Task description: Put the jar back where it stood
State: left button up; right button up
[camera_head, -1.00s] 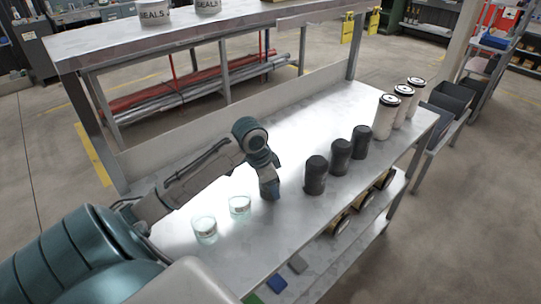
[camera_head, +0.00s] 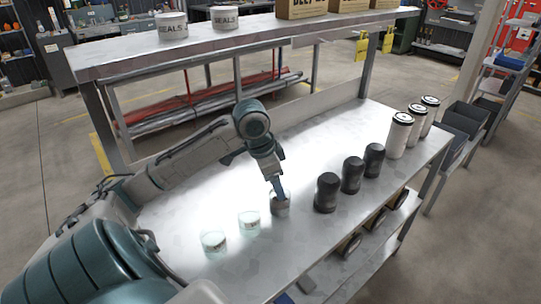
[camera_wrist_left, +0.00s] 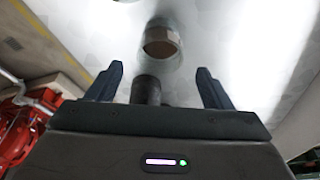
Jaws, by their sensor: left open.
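A small glass jar (camera_head: 280,208) stands on the metal bench directly under my left gripper (camera_head: 277,187). It is the rightmost of a row with two more glass jars, one in the middle (camera_head: 248,222) and one at the left (camera_head: 213,243). In the left wrist view the left gripper (camera_wrist_left: 162,88) is open, its two fingers apart. A round glass-like thing with a brown inside (camera_wrist_left: 161,42) lies beyond the fingertips there. A dark cylinder (camera_wrist_left: 146,90) shows between the fingers; I cannot tell what it is. My right gripper is not in view.
Several containers stand right of the jars: three black canisters (camera_head: 352,175) and three white canisters with black lids (camera_head: 400,135). A raised shelf (camera_head: 290,38) with SEALS tubs (camera_head: 171,26) and cardboard boxes runs behind. The bench (camera_head: 330,130) is clear behind the row.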

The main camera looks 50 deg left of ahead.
pick_arm(q)
jog(key=shift+v, duration=1.8)
